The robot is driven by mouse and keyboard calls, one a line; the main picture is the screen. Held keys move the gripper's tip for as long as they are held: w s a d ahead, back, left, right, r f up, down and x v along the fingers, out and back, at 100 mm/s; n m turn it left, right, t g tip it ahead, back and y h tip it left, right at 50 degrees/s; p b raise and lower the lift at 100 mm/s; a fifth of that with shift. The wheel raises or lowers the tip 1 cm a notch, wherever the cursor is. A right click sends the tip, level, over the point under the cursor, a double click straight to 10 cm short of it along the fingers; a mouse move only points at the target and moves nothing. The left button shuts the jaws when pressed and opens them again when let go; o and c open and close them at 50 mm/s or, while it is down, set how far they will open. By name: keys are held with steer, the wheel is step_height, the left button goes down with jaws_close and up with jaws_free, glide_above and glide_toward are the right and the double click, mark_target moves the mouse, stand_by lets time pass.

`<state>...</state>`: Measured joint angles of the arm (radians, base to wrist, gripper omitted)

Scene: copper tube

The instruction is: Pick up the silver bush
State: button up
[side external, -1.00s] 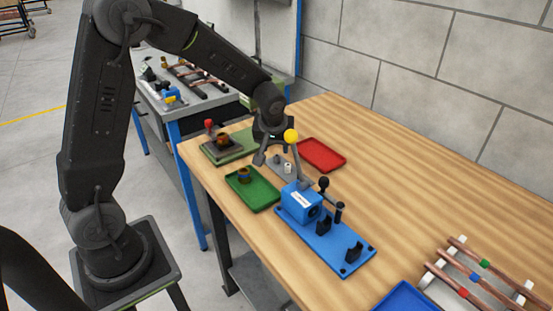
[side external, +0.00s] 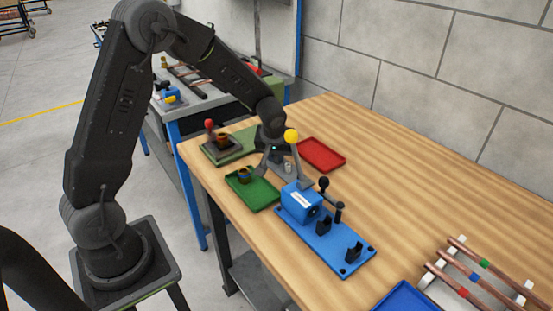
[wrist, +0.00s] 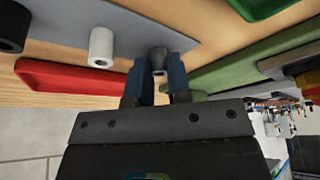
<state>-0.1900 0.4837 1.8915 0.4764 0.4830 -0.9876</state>
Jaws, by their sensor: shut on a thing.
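The silver bush (wrist: 158,59) is a small grey cylinder standing between the two fingertips of my gripper (wrist: 158,72) in the wrist view. My gripper is shut on it, low over the grey plate (wrist: 190,22). Whether the bush still touches the plate I cannot tell. In the side view my gripper (side external: 273,167) is down at the plate, and the held bush is hidden there. A dark bush (wrist: 12,30) is at the plate's far left in the wrist view.
A red tray (side external: 321,155) lies right of the gripper and a green tray (side external: 252,193) lies in front.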

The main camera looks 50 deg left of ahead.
jaws_close()
